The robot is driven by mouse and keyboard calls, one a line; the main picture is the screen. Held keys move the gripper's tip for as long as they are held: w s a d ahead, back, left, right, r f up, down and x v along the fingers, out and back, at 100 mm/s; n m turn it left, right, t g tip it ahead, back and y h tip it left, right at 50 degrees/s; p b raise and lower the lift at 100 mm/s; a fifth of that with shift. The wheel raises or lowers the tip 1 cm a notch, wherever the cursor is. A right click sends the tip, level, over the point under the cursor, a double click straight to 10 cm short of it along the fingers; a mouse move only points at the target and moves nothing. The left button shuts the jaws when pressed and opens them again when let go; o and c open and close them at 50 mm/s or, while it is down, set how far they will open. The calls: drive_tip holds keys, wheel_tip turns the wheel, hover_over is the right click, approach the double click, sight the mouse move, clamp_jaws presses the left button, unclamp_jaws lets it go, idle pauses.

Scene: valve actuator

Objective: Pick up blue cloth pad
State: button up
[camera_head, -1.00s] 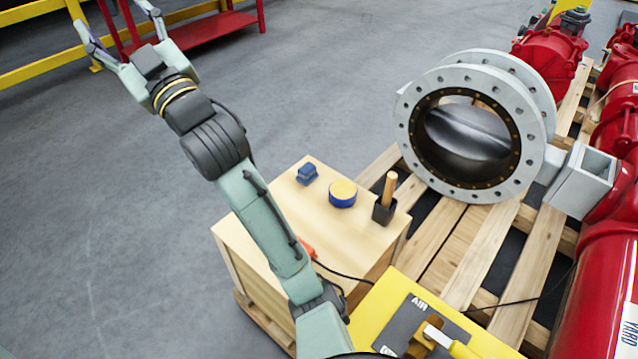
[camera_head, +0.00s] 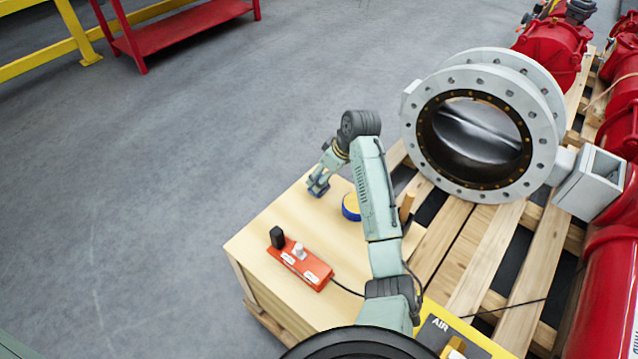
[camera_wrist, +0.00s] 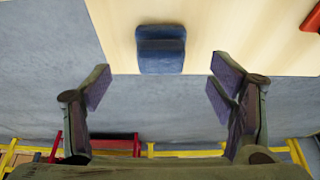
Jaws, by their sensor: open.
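The blue cloth pad (camera_wrist: 160,58) lies on the light wooden box top in the wrist view, near the box's edge. It is a small block with a raised ridge across it. My gripper (camera_wrist: 160,82) is open, with one finger on each side of the picture. The pad shows between and beyond the fingertips, apart from both. In the head view my gripper (camera_head: 318,188) points down over the far left part of the box top. There it covers most or all of the pad, and I cannot tell their gap.
On the wooden box (camera_head: 262,232) stand a blue and yellow round tin (camera_head: 351,207), partly behind my arm, and an orange device (camera_head: 300,263) with a cable. A wooden handle (camera_head: 406,207) rises right of my arm. A large flanged valve (camera_head: 475,140) stands on the pallet.

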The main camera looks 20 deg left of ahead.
drive_tip(key=shift+p+x, duration=0.95)
drive_tip(key=shift+x, duration=2.1)
drive_tip(key=shift+a, duration=0.1)
drive_tip(key=shift+c, duration=0.4)
drive_tip(key=c, duration=1.2)
drive_tip(key=shift+o, duration=0.2)
drive_tip(key=shift+r, duration=0.15)
drive_tip(key=shift+r+p, duration=0.5)
drive_tip(key=shift+p, duration=0.05)
wheel_tip(320, 180, up, 3)
drive_tip(key=shift+s+f+p, duration=0.15)
drive_tip(key=shift+p, duration=0.7)
drive_tip(key=s+d, duration=0.3)
drive_tip(key=s, duration=0.1)
drive_tip(key=s+d, duration=0.3)
drive_tip(key=s, duration=0.1)
drive_tip(key=s+d+r, duration=0.1)
drive_tip(key=s+d, duration=0.2)
drive_tip(key=s, duration=0.2)
